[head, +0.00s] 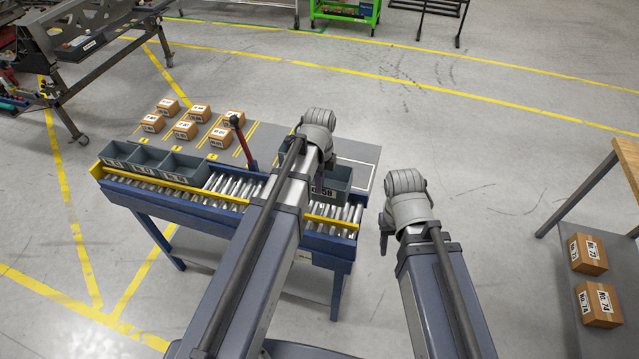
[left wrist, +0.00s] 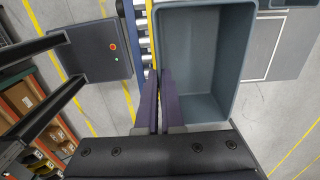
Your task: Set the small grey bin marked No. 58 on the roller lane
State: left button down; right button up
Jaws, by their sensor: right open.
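The small grey bin marked No. 58 (head: 336,184) is at the right end of the blue-framed roller lane (head: 347,212), partly hidden behind my left arm. It is upright and empty in the left wrist view (left wrist: 200,60). My left gripper is hidden by its wrist in the head view. In the left wrist view its two fingers (left wrist: 161,85) are closed together on the bin's near wall, one on each side. Whether the bin touches the rollers cannot be told. My right gripper (head: 384,238) is open and empty, to the right of the lane's end.
Several grey bins (head: 150,160) stand at the lane's left end, with bare rollers to their right. A yellow rail (head: 330,222) runs along the lane. Small cartons (head: 185,130) sit on the grey mat. A wooden-topped table (head: 628,160) is at right.

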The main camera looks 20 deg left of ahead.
aim_at(320, 201)
pick_arm(q)
jog(key=shift+f+b, duration=2.4)
jog(key=shift+f, duration=0.35)
jog(key=shift+f, duration=0.15)
jog(key=shift+f+b, duration=1.2)
jog(key=shift+b, duration=0.2)
jog(key=c, duration=1)
grip_release()
notch_tip(320, 201, up, 8)
jog(key=p, duration=0.8)
jog(key=shift+r, duration=0.1)
